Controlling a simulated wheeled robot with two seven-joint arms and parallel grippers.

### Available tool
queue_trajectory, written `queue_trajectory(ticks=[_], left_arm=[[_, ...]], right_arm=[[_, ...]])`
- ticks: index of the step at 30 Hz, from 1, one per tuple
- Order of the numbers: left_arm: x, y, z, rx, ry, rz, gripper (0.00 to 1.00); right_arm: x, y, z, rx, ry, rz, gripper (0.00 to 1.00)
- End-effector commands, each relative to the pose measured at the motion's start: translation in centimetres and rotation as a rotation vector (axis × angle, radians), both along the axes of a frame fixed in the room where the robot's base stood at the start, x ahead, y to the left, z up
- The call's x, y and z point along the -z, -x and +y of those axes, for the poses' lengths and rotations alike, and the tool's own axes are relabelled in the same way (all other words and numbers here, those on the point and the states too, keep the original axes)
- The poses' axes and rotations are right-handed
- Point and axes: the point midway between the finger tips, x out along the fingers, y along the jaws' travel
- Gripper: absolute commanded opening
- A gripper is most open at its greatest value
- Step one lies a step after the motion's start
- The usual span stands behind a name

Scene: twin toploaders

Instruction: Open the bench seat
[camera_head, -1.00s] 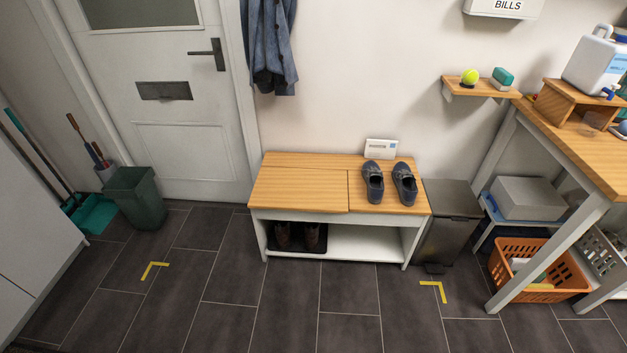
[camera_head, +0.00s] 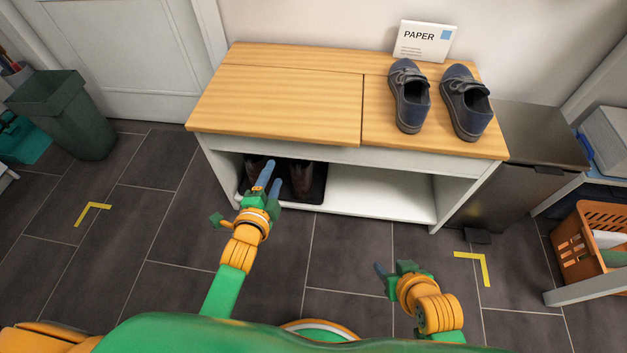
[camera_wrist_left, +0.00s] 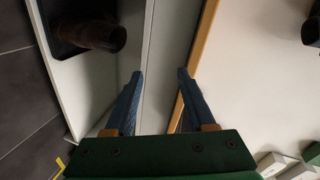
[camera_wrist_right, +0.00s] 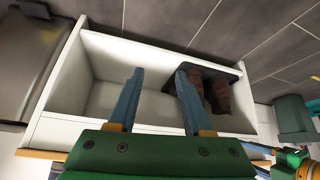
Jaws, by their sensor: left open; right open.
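The bench (camera_head: 420,198) has a wooden top and a white body. A seam sets off the seat lid (camera_head: 285,95), which lies flat over the left of the top; its edge also shows in the left wrist view (camera_wrist_left: 205,45). My left gripper (camera_head: 268,180) is open and empty in front of the bench below the lid's front edge; the left wrist view shows its fingers (camera_wrist_left: 160,78) pointing at the white front rail. My right gripper (camera_head: 388,272) is open and empty, lower and to the right; its view (camera_wrist_right: 158,77) faces the open shelf.
Dark blue shoes (camera_head: 410,98) stand on the top's right part, beside a PAPER card (camera_head: 425,40). Dark boots (camera_head: 300,180) sit on the shelf. A grey bin (camera_head: 525,160) is close on the right; a green bin (camera_head: 65,115) stands left. Floor in front is mostly clear.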

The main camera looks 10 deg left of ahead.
Motion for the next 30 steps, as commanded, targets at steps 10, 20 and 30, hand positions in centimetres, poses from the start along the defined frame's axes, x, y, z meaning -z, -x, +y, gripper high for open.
queue_trajectory(ticks=[10, 20, 30], left_arm=[[-3.1, -2.3, 0.8, 0.001, -0.252, -0.282, 0.55], [-3.1, -5.8, 0.6, 0.002, -0.249, -0.279, 0.55], [-3.0, -8.3, 0.5, 0.002, -0.247, -0.277, 0.55]], right_arm=[[-0.7, -1.4, 0.4, -0.003, -0.029, -0.166, 0.50], [-7.8, -7.0, 2.4, -0.033, -0.117, -0.622, 0.50], [-15.2, -8.6, 3.7, -0.060, -0.200, -1.009, 0.50]])
